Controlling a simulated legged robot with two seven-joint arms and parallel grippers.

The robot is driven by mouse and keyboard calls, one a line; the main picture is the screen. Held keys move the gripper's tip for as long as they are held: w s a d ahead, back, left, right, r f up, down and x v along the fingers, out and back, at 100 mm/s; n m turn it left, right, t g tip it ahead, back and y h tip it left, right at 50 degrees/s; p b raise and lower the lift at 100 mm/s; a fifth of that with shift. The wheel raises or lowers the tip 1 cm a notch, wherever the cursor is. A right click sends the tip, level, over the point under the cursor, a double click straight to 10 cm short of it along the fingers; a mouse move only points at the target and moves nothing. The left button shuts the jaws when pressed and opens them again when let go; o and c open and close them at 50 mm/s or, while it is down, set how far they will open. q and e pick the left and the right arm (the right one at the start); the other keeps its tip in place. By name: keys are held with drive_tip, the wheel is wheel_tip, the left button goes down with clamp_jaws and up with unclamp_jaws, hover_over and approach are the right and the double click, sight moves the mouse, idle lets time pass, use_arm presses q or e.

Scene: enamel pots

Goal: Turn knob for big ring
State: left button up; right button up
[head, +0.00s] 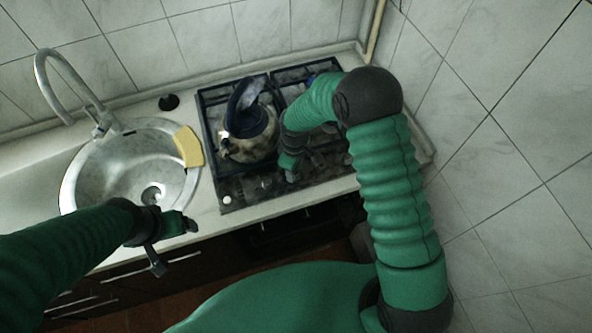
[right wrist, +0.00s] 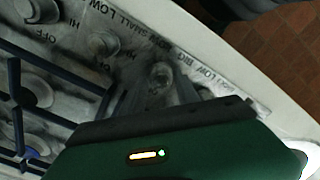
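The gas stove (head: 232,190) has a front control strip with printed labels. In the right wrist view, a grey knob (right wrist: 160,76) sits beside lettering that seems to read "BIG", just above my right gripper's dark edge. Another knob (right wrist: 103,43) stands to its left, by "SMALL" lettering. My right gripper (head: 290,174) points down at the front right part of the control strip. My left gripper (head: 172,243) is open and empty, in front of the counter below the sink.
A kettle (head: 247,145) stands on the left burners. A round metal sink (head: 105,170) with a faucet (head: 72,75) is at the left, with a yellow sponge (head: 188,147) on its right rim. A tiled wall (head: 500,150) closes off the right side.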

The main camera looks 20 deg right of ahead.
drive_tip(key=shift+o, duration=1.4)
drive_tip(key=shift+a+f, duration=0.1)
drive_tip(key=shift+s, duration=0.1)
wheel_tip(320, 180, up, 17)
drive_tip(key=b, duration=0.1)
drive_tip(key=shift+f+b, duration=0.15)
drive_tip(key=shift+b, duration=0.15)
drive_tip(key=s+d+f+m+t, duration=0.1)
drive_tip(key=s+d+m, duration=0.1)
drive_tip(key=s+m, duration=0.2)
drive_tip(key=s+d+f+m+t, duration=0.1)
drive_tip(key=s+d+m, duration=0.2)
drive_tip(key=s, duration=0.8)
drive_tip(key=shift+d+f+m, duration=0.3)
drive_tip(key=shift+m, duration=0.8)
